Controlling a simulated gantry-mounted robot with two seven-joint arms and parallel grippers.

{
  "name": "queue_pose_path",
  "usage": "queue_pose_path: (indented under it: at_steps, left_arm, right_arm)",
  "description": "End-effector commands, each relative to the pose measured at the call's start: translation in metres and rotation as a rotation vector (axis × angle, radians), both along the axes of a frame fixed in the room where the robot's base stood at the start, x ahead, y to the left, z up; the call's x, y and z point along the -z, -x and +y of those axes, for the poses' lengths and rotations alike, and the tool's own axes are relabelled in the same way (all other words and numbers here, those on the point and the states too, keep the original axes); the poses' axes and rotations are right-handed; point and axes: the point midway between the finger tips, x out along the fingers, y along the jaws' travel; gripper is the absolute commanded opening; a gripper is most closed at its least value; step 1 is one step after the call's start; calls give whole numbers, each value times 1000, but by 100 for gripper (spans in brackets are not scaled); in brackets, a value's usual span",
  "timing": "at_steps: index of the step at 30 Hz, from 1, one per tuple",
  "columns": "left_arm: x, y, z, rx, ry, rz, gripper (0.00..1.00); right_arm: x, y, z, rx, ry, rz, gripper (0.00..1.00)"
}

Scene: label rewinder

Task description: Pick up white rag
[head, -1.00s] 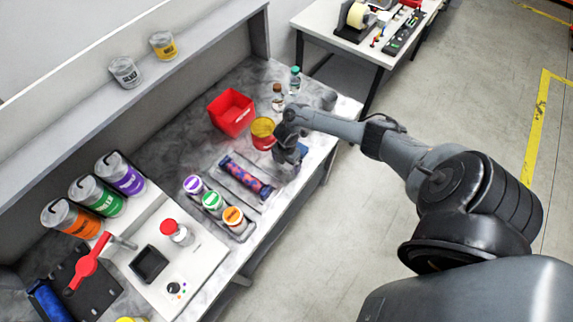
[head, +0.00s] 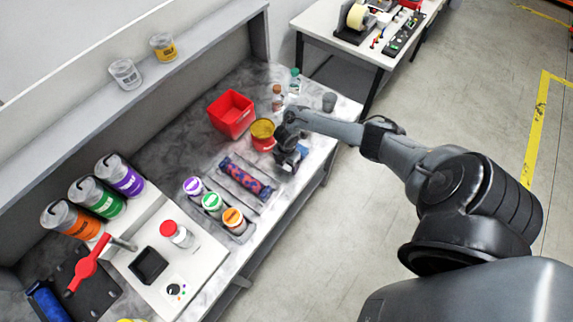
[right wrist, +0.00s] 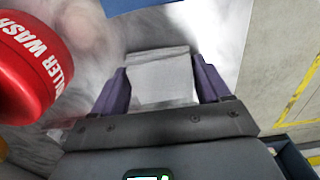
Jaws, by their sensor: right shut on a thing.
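The white rag (right wrist: 162,80) shows in the right wrist view as a pale folded piece of cloth between my two purple fingers. My right gripper (right wrist: 163,88) is shut on it. In the head view my right gripper (head: 289,160) is low at the bench's front edge, beside a red can; the rag cannot be made out there. I cannot tell whether the rag still touches the bench. My left gripper is not in view.
The red can (head: 262,138) labelled as a wash stands close left of the gripper; it also shows in the right wrist view (right wrist: 30,65). A red bin (head: 231,120), bottles (head: 277,98), a grey cup (head: 329,102) and a patterned roller (head: 246,176) are near. Open floor lies right.

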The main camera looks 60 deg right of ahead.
Motion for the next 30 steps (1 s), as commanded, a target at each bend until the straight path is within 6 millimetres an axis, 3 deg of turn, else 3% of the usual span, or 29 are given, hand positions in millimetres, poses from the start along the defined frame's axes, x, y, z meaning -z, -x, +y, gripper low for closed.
queue_pose_path:
  at_steps: [5, 11, 22, 30]
  left_arm:
    - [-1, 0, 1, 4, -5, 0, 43]
    - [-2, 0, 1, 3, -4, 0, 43]
    - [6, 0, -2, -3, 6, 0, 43]
    - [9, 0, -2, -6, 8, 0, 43]
  right_arm:
    - [-11, -1, 0, -1, 0, -3, 47]
    - [-41, -1, -1, -3, 3, -5, 47]
    - [-84, 56, -56, -1, 7, 3, 47]
    - [-103, 78, -77, 0, 3, 2, 47]
